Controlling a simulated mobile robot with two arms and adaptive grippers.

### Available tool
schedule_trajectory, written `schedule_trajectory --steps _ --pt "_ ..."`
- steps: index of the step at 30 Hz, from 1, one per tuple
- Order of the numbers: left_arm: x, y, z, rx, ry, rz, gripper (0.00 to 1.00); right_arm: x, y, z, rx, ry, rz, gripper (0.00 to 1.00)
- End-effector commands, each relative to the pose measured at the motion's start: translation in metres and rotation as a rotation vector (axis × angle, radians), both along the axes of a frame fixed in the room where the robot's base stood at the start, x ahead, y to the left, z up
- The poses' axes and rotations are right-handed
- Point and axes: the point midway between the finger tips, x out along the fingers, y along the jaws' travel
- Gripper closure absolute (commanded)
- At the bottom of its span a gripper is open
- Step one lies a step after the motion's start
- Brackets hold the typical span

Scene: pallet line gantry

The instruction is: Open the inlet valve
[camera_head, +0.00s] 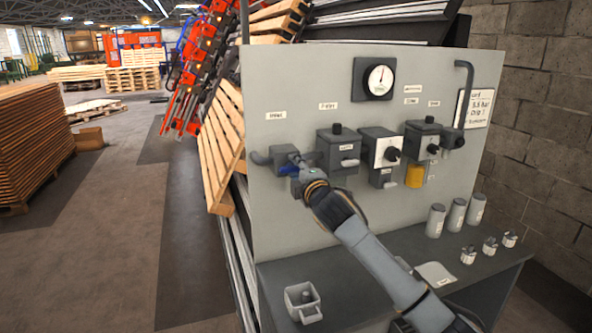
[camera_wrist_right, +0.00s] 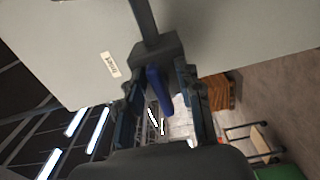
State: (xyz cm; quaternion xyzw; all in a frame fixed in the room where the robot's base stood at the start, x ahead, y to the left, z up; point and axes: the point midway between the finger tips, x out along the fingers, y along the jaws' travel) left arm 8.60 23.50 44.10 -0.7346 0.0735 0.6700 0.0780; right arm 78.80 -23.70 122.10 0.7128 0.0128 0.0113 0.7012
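The inlet valve (camera_head: 283,153) is a dark grey block on a pipe at the left of the grey panel, under a small label. Its blue lever (camera_head: 288,170) shows beside my right gripper (camera_head: 298,167), which partly hides the valve. In the right wrist view the valve body (camera_wrist_right: 156,52) is at the top middle and the blue lever (camera_wrist_right: 159,88) hangs down from it. The fingers of my right gripper (camera_wrist_right: 160,98) stand on either side of the lever, with gaps showing, so it is open around the lever. My left gripper is not in view.
A gauge (camera_head: 379,79) and several grey units, one with a yellow bowl (camera_head: 414,176), line the panel. Wooden pallets (camera_head: 221,150) stand to the left.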

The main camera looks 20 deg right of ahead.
Motion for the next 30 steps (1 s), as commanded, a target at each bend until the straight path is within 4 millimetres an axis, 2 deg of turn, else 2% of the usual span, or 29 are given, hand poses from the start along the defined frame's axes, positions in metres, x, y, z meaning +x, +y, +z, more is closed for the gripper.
schedule_trajectory --steps 5,8,21,25,30 --pt "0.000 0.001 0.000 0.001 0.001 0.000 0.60 -0.006 0.000 0.000 -0.001 -0.001 0.000 0.65" --pt "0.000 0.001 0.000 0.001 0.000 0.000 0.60 -0.017 -0.001 0.000 -0.001 -0.002 0.001 0.65" --pt "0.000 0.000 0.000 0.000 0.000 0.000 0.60 -0.098 -0.004 -0.001 -0.001 0.000 0.001 0.65" --pt "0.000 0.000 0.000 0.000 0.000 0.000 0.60 -0.113 -0.004 -0.001 -0.001 0.000 0.000 0.65" --pt "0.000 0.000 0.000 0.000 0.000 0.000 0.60 -0.120 -0.004 0.000 0.000 0.001 0.000 0.65"
